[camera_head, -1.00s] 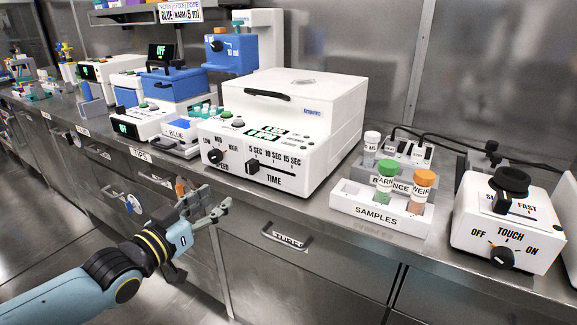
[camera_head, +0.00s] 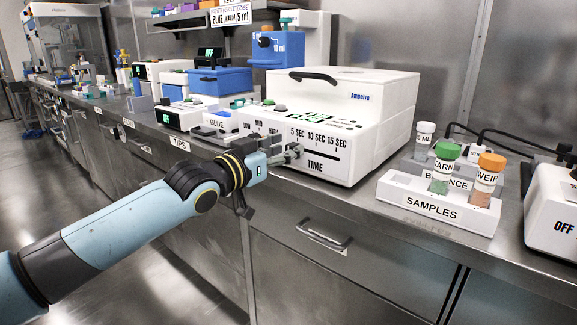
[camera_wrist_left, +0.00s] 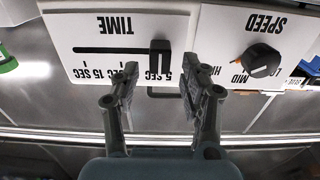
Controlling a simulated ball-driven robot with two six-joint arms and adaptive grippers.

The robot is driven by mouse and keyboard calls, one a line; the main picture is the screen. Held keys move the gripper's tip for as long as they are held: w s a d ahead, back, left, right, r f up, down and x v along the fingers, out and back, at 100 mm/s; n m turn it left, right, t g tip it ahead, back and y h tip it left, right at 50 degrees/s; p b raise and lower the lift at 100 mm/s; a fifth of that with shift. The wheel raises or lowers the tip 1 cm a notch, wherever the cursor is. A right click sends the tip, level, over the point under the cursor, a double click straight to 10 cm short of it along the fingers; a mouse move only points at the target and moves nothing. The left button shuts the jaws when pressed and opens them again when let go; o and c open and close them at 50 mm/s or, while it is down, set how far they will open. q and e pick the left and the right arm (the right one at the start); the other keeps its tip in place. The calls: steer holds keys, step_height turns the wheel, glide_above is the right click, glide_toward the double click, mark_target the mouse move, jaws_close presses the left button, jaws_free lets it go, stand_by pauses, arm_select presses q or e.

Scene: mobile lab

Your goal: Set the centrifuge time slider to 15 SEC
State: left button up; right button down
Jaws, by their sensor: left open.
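The centrifuge (camera_head: 370,92) is a white box with a dark lid handle and a sloped front panel. Its TIME slot (camera_head: 325,155) runs under the labels 5, 10 and 15 SEC. The wrist view is upside down and shows the black slider knob (camera_wrist_left: 160,58) by the 5 SEC mark, at one end of the slot (camera_wrist_left: 110,50). My left gripper (camera_head: 291,155) is at the panel's front and hides the knob in the head view. In the wrist view, my left gripper (camera_wrist_left: 155,92) is open, its fingertips on either side of the knob and just short of it. My right gripper is out of view.
The SPEED dial (camera_wrist_left: 263,58) is beside the slider. A white SAMPLES rack (camera_head: 433,207) with capped tubes stands right of the centrifuge. A blue-topped device (camera_head: 220,80) stands to its left. The bench edge and a drawer handle (camera_head: 325,236) lie below.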

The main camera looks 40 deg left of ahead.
arm_select(q)
steer(key=shift+w+f, duration=0.2)
steer(key=shift+w, duration=0.3)
steer(key=shift+w+d+r+b, duration=0.1)
steer(key=shift+w+r+b, duration=0.1)
steer(key=shift+w+b, duration=0.15)
jaws_close()
